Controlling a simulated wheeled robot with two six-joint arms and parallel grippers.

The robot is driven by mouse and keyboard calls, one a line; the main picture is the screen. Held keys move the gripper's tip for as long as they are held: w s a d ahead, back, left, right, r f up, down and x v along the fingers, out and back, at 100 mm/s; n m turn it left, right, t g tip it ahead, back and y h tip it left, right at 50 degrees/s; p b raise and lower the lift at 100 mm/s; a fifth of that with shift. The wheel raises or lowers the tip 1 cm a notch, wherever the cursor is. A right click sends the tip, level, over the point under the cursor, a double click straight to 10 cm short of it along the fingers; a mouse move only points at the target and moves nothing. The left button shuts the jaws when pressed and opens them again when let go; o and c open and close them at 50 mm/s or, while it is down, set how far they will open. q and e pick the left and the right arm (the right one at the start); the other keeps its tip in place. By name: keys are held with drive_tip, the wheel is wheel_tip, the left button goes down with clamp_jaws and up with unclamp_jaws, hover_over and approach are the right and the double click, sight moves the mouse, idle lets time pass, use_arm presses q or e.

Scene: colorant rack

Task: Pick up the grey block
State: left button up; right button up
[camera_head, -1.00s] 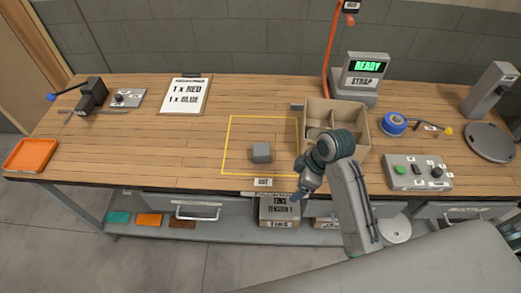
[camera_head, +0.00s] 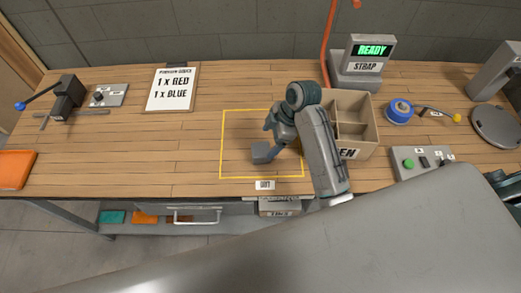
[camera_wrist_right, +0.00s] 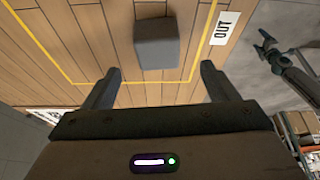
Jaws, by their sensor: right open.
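The grey block (camera_head: 261,152) sits on the wooden bench inside the yellow outlined square, near its middle. My right gripper (camera_head: 271,138) is just above and beside the block, on its far right side in the head view. In the right wrist view the two fingers of my right gripper (camera_wrist_right: 160,84) are spread apart with nothing between them. The grey block (camera_wrist_right: 157,43) lies ahead of the fingertips, roughly centred between them. An arm that looks like my left one, with its gripper (camera_wrist_right: 267,46), shows small at the right of that view; its jaws are unclear.
An open divided box (camera_head: 368,125) stands right of the square, partly behind my right arm. The OUT label (camera_head: 265,185) lies at the square's front edge. An order clipboard (camera_head: 172,90) lies at the back left.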

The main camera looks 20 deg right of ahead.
sight(260, 149)
drive_tip(key=shift+a+f, duration=0.15)
drive_tip(key=shift+f, duration=0.1)
drive_tip(key=shift+w+a+f, duration=0.1)
drive_tip(key=shift+a+f, duration=0.05)
drive_tip(key=shift+f, duration=0.05)
drive_tip(key=p+x, duration=0.3)
drive_tip(key=x, duration=0.1)
drive_tip(key=shift+w+a+f, duration=0.1)
drive_tip(key=shift+w+a, duration=0.05)
drive_tip(key=shift+a, duration=0.1)
drive_tip(key=shift+f, duration=0.3)
drive_tip(key=shift+c, duration=0.7)
use_arm(q)
drive_tip(key=r, duration=0.1)
drive_tip(key=w+r, duration=0.1)
drive_tip(key=r, duration=0.1)
drive_tip(key=shift+a+r, duration=0.1)
drive_tip(key=shift+r, duration=0.05)
use_arm(e)
drive_tip(key=c, duration=0.9)
